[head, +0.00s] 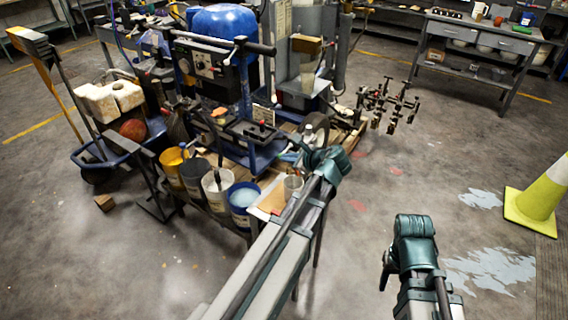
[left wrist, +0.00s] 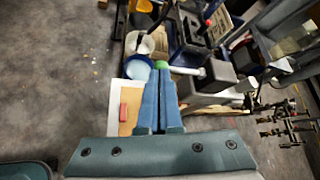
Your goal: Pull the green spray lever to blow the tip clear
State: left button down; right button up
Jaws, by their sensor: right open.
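The line striper (head: 205,62) stands left of centre in the head view, with its blue tank and handlebars. A small rounded green part (left wrist: 184,70), possibly the end of the green spray lever, shows beside the fingertips in the left wrist view. Most of it is hidden. My left gripper (left wrist: 163,72) has its two blue fingers side by side, shut or nearly so. I cannot tell whether they touch the green part. In the head view my left arm hides the fingertips. My right gripper (head: 386,272) is open, low at the right, away from the striper.
Several paint buckets (head: 217,188) stand in a row in front of the striper. A card with a red block (left wrist: 124,110) lies near my left fingers. A rack of clamps (head: 388,103) stands behind. A yellow-green cone (head: 540,195) is at the right; floor between is clear.

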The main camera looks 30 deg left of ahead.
pick_arm(q)
jog(key=f+n+t+b, duration=0.1)
jog(key=b, duration=0.2)
jog(key=shift+f+t, duration=0.3)
jog(key=shift+f, duration=0.1)
jog(key=shift+r, duration=0.2)
dwell(1.3)
jog(key=shift+r+p, duration=0.65)
jog(key=shift+p, duration=0.2)
